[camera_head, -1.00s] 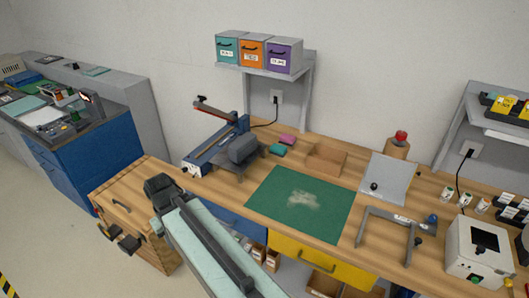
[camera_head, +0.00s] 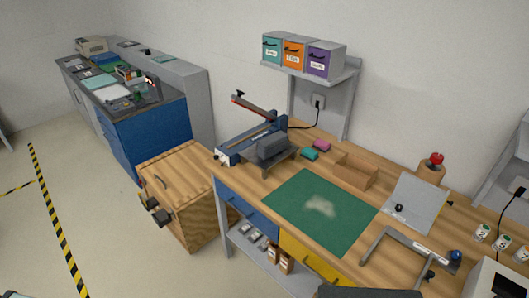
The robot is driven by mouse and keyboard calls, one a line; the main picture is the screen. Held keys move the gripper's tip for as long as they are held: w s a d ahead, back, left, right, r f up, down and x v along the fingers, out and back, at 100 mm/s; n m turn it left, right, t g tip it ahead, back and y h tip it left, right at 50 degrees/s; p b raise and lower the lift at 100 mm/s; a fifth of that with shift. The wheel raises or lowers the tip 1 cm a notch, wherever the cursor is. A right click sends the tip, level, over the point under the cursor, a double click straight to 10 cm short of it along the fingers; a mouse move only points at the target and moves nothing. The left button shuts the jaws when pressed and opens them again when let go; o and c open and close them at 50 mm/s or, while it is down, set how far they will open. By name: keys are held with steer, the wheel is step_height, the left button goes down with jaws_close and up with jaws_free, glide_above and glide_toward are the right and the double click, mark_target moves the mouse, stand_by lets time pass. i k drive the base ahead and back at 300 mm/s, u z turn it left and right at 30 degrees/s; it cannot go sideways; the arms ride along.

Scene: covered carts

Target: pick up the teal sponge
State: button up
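The teal sponge (camera_head: 310,154) is a small block lying on the wooden workbench (camera_head: 398,245), towards the back. It lies just right of the grey block of a blue-framed bench tool (camera_head: 262,140). A pink sponge (camera_head: 322,145) lies right behind it. My gripper is not in view. Only a dark piece at the bottom edge shows, and I cannot tell which part it is.
A green mat (camera_head: 345,225) lies in front of the sponges, with an open wooden box (camera_head: 357,170) to their right. A wooden cabinet (camera_head: 190,220) stands at the bench's left end. The floor at left is open. A shelf (camera_head: 325,78) with coloured bins hangs above.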

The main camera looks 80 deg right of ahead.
mark_target(309, 154)
steer(key=u, duration=0.1)
steer(key=i, duration=2.5)
steer(key=z, duration=3.75)
steer(key=i, duration=1.05)
steer(key=u, duration=0.05)
